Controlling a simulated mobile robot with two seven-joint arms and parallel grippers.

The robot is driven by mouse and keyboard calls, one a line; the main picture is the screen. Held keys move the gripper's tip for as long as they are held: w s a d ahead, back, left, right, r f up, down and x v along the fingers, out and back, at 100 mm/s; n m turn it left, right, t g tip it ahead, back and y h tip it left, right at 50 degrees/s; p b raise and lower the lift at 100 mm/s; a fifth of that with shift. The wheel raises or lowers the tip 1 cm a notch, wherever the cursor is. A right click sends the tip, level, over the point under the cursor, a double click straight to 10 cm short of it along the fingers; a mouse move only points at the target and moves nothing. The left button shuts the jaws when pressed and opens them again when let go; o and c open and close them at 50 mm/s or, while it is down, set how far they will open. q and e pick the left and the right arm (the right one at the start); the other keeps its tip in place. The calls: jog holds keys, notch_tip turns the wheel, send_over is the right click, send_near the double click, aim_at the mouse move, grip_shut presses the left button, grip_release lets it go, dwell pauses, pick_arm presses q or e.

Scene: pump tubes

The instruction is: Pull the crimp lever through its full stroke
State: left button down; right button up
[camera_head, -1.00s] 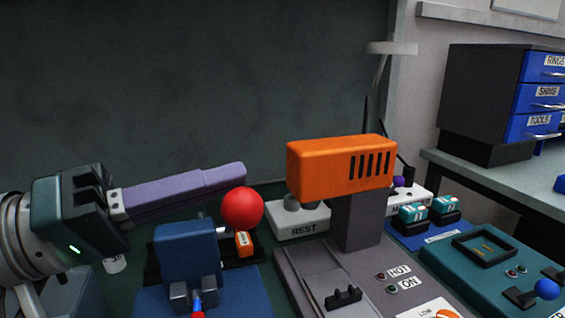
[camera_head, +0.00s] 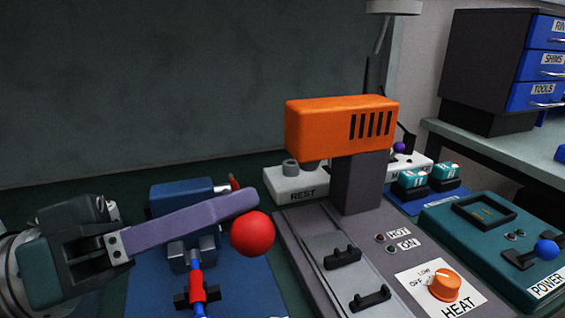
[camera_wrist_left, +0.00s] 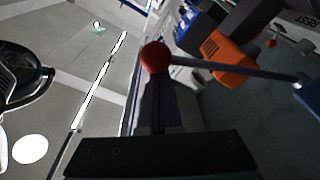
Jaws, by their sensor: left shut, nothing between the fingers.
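The crimp lever ends in a red ball knob (camera_head: 252,233), in front of the blue crimp block (camera_head: 170,190) and to its right. In the left wrist view the knob (camera_wrist_left: 155,56) sits at the fingertips, with the lever's grey rod (camera_wrist_left: 230,68) running right to a blue part. In the head view the rod is mostly hidden behind my fingers. My left gripper (camera_head: 252,202) is shut and empty, its long purple fingers lying across the crimp block with their tips against or just behind the knob. I cannot tell whether they touch. My right gripper is not in view.
A blue tube with a red sleeve (camera_head: 198,291) lies in front of the crimp block. An orange-headed heat station (camera_head: 340,125) stands to the right, with a grey REST block (camera_head: 296,185) behind. A teal power box (camera_head: 500,245) is at the far right.

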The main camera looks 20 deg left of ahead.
pick_arm(q)
jog(key=shift+m, duration=0.9)
jog(key=shift+s+d+f+b, duration=0.15)
jog(key=shift+s+f+b, duration=0.15)
jog(key=shift+f, duration=0.55)
jog(key=shift+s+d+f+b, duration=0.25)
jog(key=shift+f+b, duration=0.15)
jog(key=shift+f, duration=0.45)
jog(key=shift+s+d+f+b, duration=0.1)
jog(key=shift+s+f+b, duration=0.2)
jog(key=shift+f, duration=0.55)
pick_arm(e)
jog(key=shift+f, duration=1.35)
pick_arm(q)
jog(key=shift+r, duration=0.1)
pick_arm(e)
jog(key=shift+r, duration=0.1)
pick_arm(q)
notch_tip(320, 180, up, 4)
jog(key=w+p, duration=0.2)
jog(key=p, duration=0.3)
jog(key=b+v, duration=0.2)
jog(key=v, duration=0.8)
jog(key=shift+a+f, duration=0.3)
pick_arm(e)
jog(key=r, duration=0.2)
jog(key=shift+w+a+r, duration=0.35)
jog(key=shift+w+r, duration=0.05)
pick_arm(q)
jog(key=shift+w, duration=0.1)
